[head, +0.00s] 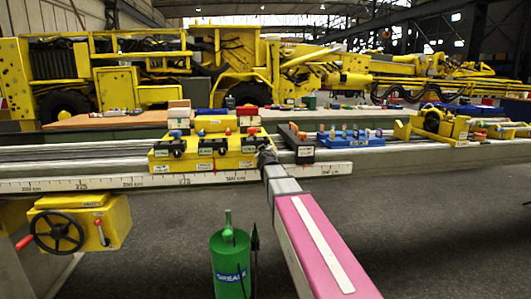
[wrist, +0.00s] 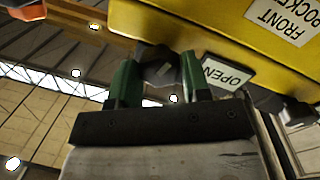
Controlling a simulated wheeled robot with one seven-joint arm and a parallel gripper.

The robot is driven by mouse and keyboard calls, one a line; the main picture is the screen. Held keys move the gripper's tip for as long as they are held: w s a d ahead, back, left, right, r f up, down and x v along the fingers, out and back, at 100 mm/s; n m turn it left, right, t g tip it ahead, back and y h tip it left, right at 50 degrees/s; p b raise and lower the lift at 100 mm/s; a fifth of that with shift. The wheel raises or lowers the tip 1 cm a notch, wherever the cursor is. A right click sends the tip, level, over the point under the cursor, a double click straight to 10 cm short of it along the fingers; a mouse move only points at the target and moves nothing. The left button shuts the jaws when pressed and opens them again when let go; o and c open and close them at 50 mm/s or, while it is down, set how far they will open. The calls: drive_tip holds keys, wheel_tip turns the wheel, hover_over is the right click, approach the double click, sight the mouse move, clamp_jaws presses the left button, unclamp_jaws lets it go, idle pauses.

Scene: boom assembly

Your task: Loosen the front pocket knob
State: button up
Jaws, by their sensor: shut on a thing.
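The yellow fixture (head: 210,160) sits on the rail in the head view, with black clamp pieces along its front. My gripper (head: 267,157) reaches its right end, and the fingertips are small and dark there. In the wrist view, the green fingers of my gripper (wrist: 158,75) are shut on a dark faceted knob (wrist: 155,65), one finger on each side. The knob sits under the edge of the yellow body (wrist: 210,25). A FRONT POCKET label (wrist: 282,20) and an OPEN label (wrist: 227,74) appear upside down beside it. In the head view my gripper hides the knob.
A black block (head: 295,143) stands on the rail just right of my gripper, then a blue tray (head: 350,138) of small parts. A ruler strip (head: 130,182) runs along the rail's front. A green grease can (head: 230,262) stands in front, left of my arm.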

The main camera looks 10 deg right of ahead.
drive_tip(key=shift+s+f, duration=0.1)
drive_tip(key=o, duration=0.9)
drive_tip(key=shift+s, duration=0.1)
drive_tip(key=s, duration=0.7)
drive_tip(key=s+a, duration=0.1)
drive_tip(key=s, duration=0.2)
drive_tip(key=shift+s+a+r, duration=0.1)
drive_tip(key=shift+s+r, duration=0.15)
